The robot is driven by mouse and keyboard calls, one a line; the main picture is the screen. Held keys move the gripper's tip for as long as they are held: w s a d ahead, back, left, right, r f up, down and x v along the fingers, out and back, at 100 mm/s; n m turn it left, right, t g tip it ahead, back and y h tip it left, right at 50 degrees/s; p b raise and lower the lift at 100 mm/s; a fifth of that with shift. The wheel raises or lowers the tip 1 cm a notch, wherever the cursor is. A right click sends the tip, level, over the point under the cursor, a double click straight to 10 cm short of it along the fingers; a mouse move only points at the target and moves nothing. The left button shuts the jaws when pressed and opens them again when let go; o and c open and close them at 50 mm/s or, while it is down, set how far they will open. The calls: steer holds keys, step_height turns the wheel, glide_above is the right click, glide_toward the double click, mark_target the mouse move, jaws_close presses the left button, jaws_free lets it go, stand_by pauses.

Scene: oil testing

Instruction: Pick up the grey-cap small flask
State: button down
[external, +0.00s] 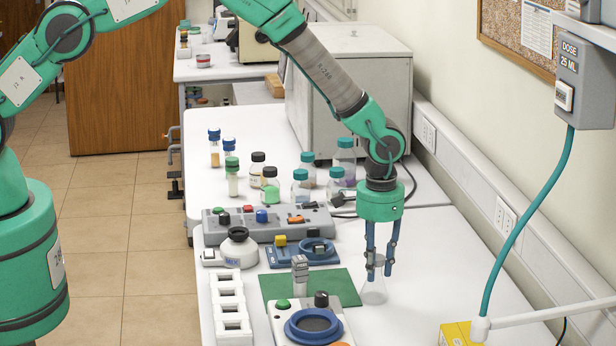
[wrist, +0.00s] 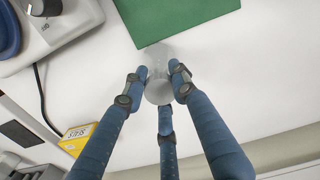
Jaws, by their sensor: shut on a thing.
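The small flask (external: 374,292) is pale and clear, with a conical body and a grey cap. It is upright at the right side of the white bench, just right of the green mat. My gripper (external: 379,268) points straight down over it, its blue fingers shut around the upper part of the flask. In the wrist view the flask (wrist: 158,91) sits between the fingertips of my gripper (wrist: 158,82). The fingers partly hide it. I cannot tell whether its base touches the bench.
The green mat (external: 343,286) and a device with a blue ring (external: 296,331) lie to the left. A yellow box (external: 455,335) stands at the front right, under a teal hose (external: 527,215). Several bottles stand farther back. The bench right of the flask is clear.

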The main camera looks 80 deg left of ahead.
steer(key=shift+r, duration=0.15)
steer(key=shift+r+b, duration=0.75)
steer(key=shift+r, duration=4.1)
steer(key=shift+d, duration=0.1)
